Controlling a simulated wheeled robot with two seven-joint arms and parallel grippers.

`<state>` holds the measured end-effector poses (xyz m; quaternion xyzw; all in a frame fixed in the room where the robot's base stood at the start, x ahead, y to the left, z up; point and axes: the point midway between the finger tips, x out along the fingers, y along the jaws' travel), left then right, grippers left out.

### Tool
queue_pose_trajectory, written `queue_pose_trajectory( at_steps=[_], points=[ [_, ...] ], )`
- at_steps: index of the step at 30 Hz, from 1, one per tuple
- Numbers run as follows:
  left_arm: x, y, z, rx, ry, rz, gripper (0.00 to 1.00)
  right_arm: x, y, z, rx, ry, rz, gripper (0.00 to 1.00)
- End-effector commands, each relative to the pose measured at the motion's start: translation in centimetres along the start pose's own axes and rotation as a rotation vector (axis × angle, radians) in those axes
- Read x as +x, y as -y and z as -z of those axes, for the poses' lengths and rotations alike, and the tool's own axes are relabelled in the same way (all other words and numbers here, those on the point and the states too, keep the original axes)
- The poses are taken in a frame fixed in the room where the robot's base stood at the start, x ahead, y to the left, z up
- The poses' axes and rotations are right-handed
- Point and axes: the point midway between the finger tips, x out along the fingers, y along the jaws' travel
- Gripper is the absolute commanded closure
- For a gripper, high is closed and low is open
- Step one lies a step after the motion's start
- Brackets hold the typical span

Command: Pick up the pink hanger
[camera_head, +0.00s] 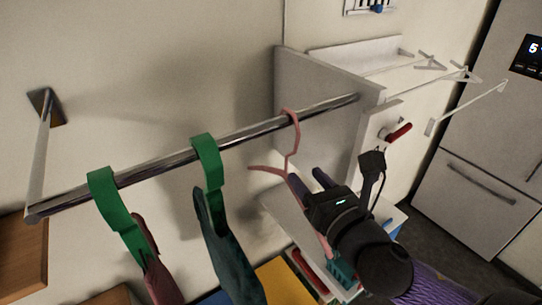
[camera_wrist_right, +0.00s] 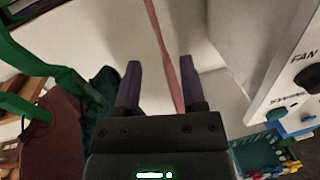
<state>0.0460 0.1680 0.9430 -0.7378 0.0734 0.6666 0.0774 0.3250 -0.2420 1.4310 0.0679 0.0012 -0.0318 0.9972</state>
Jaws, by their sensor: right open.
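The pink hanger (camera_head: 290,160) hangs by its hook from the metal rail, near the rail's right end. My right gripper (camera_head: 309,181) is just to the right of the hanger in the head view, with its fingers pointing up toward it. In the right wrist view, the gripper (camera_wrist_right: 158,72) is open, and a thin pink strip of the hanger (camera_wrist_right: 162,45) runs between the two fingers, closer to the right one. Whether it touches a finger cannot be told. The gripper and wrist hide the hanger's lower part. My left gripper is not in view.
The metal rail (camera_head: 250,132) also holds two green hangers (camera_head: 122,215) (camera_head: 207,170) with dark clothes to the left. A grey panel (camera_head: 320,110) stands close behind and right of the hanger. A white drying rack (camera_head: 440,85) and a fridge (camera_head: 480,170) are farther right.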

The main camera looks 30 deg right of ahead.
Motion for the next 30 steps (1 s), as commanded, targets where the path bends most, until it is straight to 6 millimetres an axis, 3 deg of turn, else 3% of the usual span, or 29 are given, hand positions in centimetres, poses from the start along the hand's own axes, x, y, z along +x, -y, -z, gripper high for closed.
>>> queue_pose_trajectory(
  at_steps=[6, 10, 14, 18, 22, 29, 30],
  points=[
    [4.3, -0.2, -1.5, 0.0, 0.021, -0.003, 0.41, 2.8, 0.1, 0.8, -0.004, 0.009, -0.004, 0.47],
    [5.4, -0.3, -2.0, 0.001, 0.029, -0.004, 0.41, 4.2, 0.0, 0.5, 0.001, 0.006, -0.003, 0.47],
    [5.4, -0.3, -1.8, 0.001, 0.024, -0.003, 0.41, 5.0, 0.1, 0.0, 0.001, 0.002, 0.002, 0.47],
    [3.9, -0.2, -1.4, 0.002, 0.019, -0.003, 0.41, 7.6, 0.0, -0.7, 0.007, 0.003, 0.003, 0.47],
    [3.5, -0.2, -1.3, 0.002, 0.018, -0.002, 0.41, 9.6, 0.0, -0.4, 0.003, 0.001, 0.002, 0.47],
    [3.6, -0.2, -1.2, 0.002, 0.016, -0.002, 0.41, 9.9, 0.0, -0.1, 0.001, 0.0, -0.001, 0.47],
    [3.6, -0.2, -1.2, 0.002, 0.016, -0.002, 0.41, 9.9, 0.0, -0.1, 0.001, 0.0, 0.0, 0.54]
  ],
)
